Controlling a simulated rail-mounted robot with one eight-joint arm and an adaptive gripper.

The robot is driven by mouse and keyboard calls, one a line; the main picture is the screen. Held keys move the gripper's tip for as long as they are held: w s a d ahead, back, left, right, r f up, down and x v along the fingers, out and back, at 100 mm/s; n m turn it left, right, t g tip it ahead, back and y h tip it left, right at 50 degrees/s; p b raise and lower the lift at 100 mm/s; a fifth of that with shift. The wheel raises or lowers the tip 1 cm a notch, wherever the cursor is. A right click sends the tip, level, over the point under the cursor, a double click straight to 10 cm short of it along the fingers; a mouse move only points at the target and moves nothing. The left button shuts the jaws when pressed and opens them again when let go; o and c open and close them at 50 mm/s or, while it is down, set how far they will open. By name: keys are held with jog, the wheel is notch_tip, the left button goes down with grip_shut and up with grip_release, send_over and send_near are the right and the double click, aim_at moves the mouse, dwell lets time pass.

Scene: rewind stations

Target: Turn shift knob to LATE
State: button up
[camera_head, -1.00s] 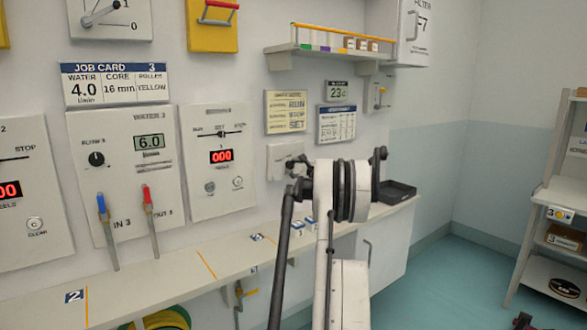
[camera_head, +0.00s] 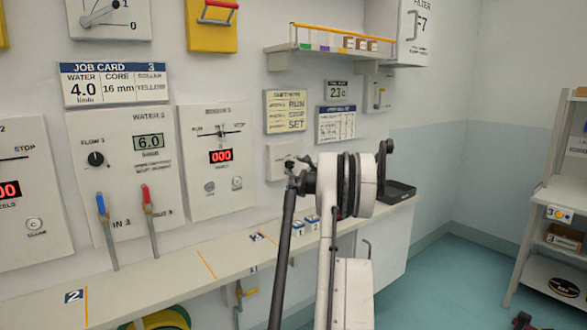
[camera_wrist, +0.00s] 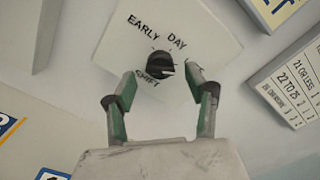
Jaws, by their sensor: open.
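The shift knob (camera_wrist: 160,65) is a round dark knob on a white panel (camera_wrist: 205,35) marked SHIFT, with EARLY and DAY printed above it. A pale mark shows on its lower right side; its exact setting is hard to tell. My gripper (camera_wrist: 160,83) is open, with one green-and-grey finger on each side below the knob, apart from it. The right finger covers most of a third label.
A yellow card (camera_head: 286,111) and a blue-headed chart (camera_head: 336,124) hang above the panel. A shelf (camera_head: 330,53) juts out higher up. A counter (camera_head: 180,274) runs below, with a black tray (camera_head: 397,191) at its right end.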

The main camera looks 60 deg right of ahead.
jog(key=v, duration=0.9)
jog(key=shift+s, duration=0.3)
jog(key=shift+a, duration=0.15)
